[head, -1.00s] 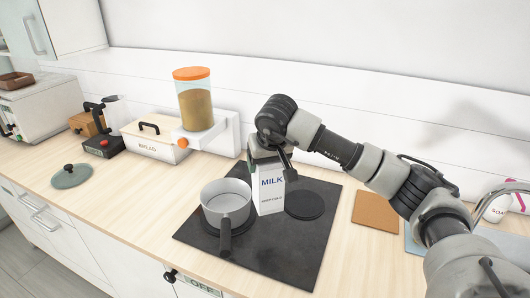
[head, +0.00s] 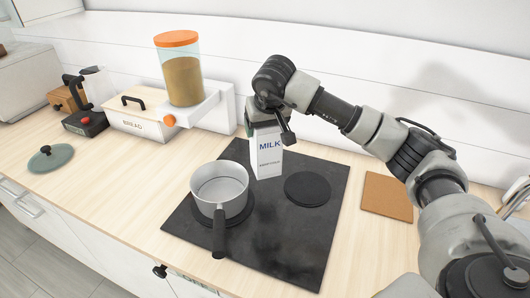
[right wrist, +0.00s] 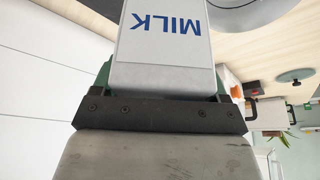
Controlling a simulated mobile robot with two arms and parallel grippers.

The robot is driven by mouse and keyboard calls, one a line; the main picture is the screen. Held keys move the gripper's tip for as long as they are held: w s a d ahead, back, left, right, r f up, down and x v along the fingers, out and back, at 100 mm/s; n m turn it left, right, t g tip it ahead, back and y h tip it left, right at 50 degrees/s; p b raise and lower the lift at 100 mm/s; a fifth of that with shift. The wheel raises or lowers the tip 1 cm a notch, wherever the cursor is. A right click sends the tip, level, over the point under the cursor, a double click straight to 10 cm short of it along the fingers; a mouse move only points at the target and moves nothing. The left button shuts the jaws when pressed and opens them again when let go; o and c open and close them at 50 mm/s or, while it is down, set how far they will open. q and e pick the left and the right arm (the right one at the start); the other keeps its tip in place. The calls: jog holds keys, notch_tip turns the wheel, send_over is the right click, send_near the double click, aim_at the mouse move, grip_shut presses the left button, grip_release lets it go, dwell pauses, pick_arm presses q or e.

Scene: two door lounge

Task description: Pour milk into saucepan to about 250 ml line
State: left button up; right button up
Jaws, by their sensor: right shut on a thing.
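A white milk carton (head: 268,158) with blue MILK lettering stands upright in my right gripper (head: 266,118), just right of and behind the saucepan. The gripper is shut on the carton's upper end. In the right wrist view the carton (right wrist: 163,60) fills the upper middle, between the jaws. The grey saucepan (head: 206,203) sits on the left burner of the black cooktop (head: 265,245), its dark handle pointing to the front. Its inside looks pale and empty, and no level line can be read. A sliver of grey pan (right wrist: 250,12) shows in the right wrist view. My left gripper is not in view.
A bare burner (head: 307,189) lies right of the pan. A brown board (head: 387,196) lies on the counter right of the cooktop. A lid (head: 50,157), a bread box (head: 140,118) and an orange-topped dispenser (head: 183,78) stand to the left and behind.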

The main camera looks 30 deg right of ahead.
jog(key=f+b, duration=0.3)
jog(key=f, duration=0.1)
jog(key=f+b, duration=0.2)
jog(key=shift+w+d+f+b, duration=0.15)
jog(key=shift+w+f+b, duration=0.1)
jog(key=shift+f+b, duration=0.1)
jog(key=shift+f, duration=0.2)
jog(key=shift+a+r+h+p, duration=0.25)
jog(key=shift+a+h+p, duration=0.1)
jog(key=shift+a+h, duration=0.05)
jog(key=shift+a+h+p, duration=0.3)
jog(key=shift+h, duration=0.2)
jog(key=shift+d+f, duration=0.1)
